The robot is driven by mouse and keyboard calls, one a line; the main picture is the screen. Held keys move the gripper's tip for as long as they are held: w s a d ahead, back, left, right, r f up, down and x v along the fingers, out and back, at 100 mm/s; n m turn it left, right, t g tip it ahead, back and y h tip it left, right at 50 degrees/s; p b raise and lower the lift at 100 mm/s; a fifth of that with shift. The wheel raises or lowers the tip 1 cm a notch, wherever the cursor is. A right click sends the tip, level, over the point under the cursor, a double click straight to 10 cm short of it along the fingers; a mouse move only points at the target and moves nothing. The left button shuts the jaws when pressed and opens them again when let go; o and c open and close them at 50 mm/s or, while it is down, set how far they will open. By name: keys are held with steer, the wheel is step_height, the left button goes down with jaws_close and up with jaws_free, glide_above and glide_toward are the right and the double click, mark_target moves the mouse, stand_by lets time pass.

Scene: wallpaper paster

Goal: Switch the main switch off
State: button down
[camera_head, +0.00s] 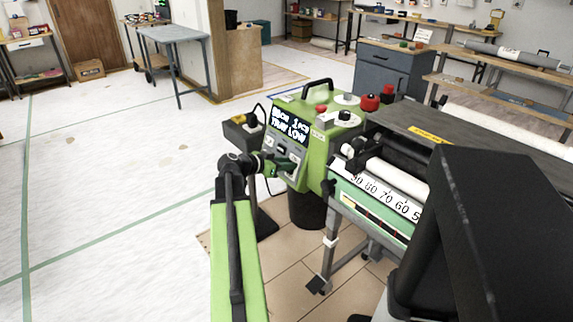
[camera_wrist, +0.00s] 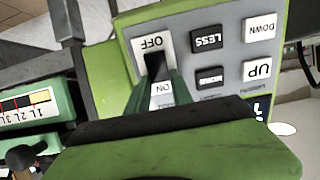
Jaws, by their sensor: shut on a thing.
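The main switch (camera_wrist: 154,64) is a black lever on a white plate in the wrist view, with an OFF label at one end and an ON label at the other; the picture shows it upside down. My gripper (camera_wrist: 156,92) is at the switch, its green fingers shut on the black lever, with the tips partly hiding the lever and the ON end. I cannot tell which way the lever is set. In the head view my gripper (camera_head: 283,165) is at the control panel on the green paster machine (camera_head: 318,155), and hides the switch there.
LESS (camera_wrist: 206,39), MORE (camera_wrist: 210,77), DOWN (camera_wrist: 260,27) and UP (camera_wrist: 257,69) buttons sit close beside the switch. A red knob (camera_head: 369,102) is on top. A roller with a number scale (camera_head: 385,196) extends to the right.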

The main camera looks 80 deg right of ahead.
steer(key=b, duration=0.2)
steer(key=g+h+b, duration=0.1)
steer(key=b, duration=0.2)
steer(key=g+h+b, duration=0.1)
steer(key=b, duration=0.1)
steer(key=shift+w+a+f, duration=0.25)
steer(key=shift+f, duration=0.05)
steer(key=c, duration=1.1)
jaws_free()
steer(key=v, duration=0.5)
steer(key=p+v, duration=0.1)
steer(key=v, duration=1.1)
steer(key=shift+a+f, duration=0.25)
steer(key=shift+a, duration=0.05)
